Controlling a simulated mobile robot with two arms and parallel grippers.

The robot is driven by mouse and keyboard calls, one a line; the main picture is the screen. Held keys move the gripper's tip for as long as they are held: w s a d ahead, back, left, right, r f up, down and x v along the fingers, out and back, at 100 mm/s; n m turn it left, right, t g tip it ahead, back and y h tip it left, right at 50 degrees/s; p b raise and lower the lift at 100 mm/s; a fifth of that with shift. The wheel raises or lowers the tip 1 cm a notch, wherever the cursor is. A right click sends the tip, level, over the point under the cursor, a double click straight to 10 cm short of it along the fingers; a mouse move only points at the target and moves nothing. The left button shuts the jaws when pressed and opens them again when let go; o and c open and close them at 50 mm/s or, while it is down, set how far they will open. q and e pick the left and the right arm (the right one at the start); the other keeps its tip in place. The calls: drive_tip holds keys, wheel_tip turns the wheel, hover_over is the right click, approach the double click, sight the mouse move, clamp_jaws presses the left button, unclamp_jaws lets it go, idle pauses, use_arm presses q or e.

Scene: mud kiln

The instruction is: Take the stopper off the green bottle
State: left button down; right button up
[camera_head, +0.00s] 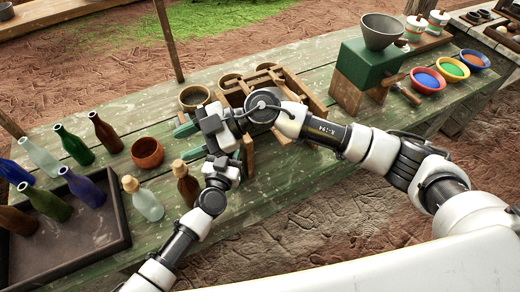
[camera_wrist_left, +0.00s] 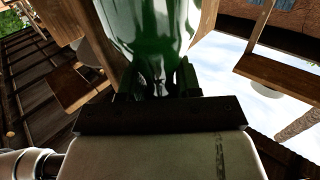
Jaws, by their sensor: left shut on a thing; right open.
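The green bottle (camera_wrist_left: 155,30) fills the upper middle of the left wrist view, glossy and translucent, between the fingers of my left gripper (camera_wrist_left: 155,80), which is shut on it. In the head view my left gripper (camera_head: 222,168) is over the table, just below my right gripper. The bottle is mostly hidden there behind my grippers. I cannot make out its stopper in either view. My right gripper (camera_head: 183,143) is open, its two green fingers apart and pointing left, and seems empty.
Two stoppered bottles, clear (camera_head: 146,202) and brown (camera_head: 188,187), stand near the left arm. A clay bowl (camera_head: 147,153) and several unstoppered bottles stand left, some in a dark tray (camera_head: 103,245). A wooden rack (camera_head: 312,100) is behind my right wrist. A green grinder (camera_head: 362,65) stands right.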

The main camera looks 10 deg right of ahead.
drive_tip(key=w+d+r+m+t+y, duration=0.1)
drive_tip(key=w+d+m+t, duration=0.2)
drive_tip(key=d+m+t, duration=0.6)
use_arm(q)
drive_tip(key=shift+f, duration=0.1)
use_arm(e)
drive_tip(key=s+d+f+m+t+h, duration=0.3)
drive_tip(key=d+f+m+h, duration=0.3)
drive_tip(key=f+m+h, duration=0.15)
drive_tip(key=shift+y, duration=0.25)
drive_tip(key=x, duration=1.2)
drive_tip(key=shift+w+f, duration=0.15)
drive_tip(key=shift+w, duration=0.15)
